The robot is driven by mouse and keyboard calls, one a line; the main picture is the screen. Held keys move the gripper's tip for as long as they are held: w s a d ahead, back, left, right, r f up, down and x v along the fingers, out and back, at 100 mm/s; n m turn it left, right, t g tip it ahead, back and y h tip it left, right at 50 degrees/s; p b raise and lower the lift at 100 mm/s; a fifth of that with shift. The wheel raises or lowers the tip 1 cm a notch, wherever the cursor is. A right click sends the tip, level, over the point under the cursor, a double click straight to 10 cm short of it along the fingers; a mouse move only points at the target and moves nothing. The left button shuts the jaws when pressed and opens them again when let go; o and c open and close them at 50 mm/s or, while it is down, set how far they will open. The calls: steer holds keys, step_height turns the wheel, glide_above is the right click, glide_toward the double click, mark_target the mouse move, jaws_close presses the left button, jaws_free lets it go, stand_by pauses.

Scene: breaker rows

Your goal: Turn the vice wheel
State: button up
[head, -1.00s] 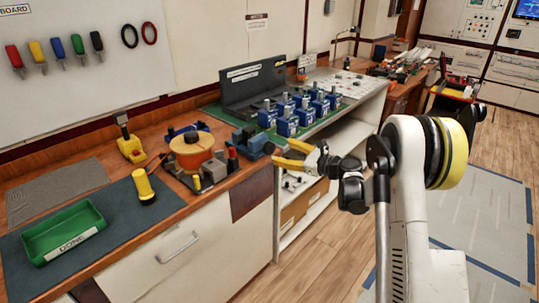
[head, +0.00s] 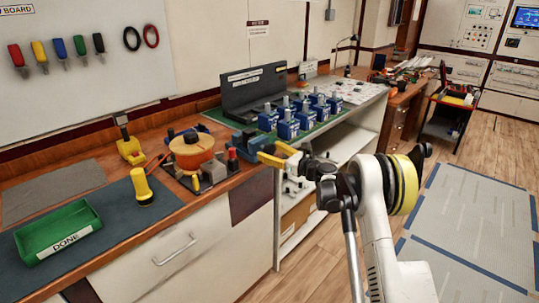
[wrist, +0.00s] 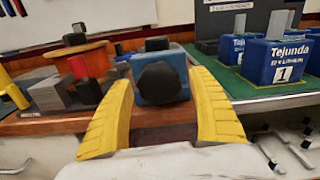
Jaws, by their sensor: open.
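The blue vice (head: 246,141) stands at the right end of the wooden bench, by its front edge. In the wrist view the vice's dark, knobbed wheel (wrist: 160,86) faces me in front of the blue body. My gripper (head: 270,154) is open, with yellow fingers. In the wrist view its fingers stand left and right of the wheel, with gaps on both sides; my gripper (wrist: 160,95) holds nothing. Whether the fingertips reach as far as the wheel is hard to tell.
An orange spool (head: 192,151) and small blocks sit left of the vice. Several blue units (head: 288,124) stand on a green mat to the right. A yellow lamp-like item (head: 142,186) and a green tray (head: 58,234) are further left.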

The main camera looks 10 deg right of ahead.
steer(key=shift+w+a, duration=0.1)
steer(key=c, duration=1.2)
steer(key=shift+r, duration=0.1)
steer(key=n, duration=0.6)
steer(key=shift+p, duration=0.3)
steer(key=n, duration=0.5)
steer(key=shift+n, duration=0.4)
steer(key=shift+r, duration=0.1)
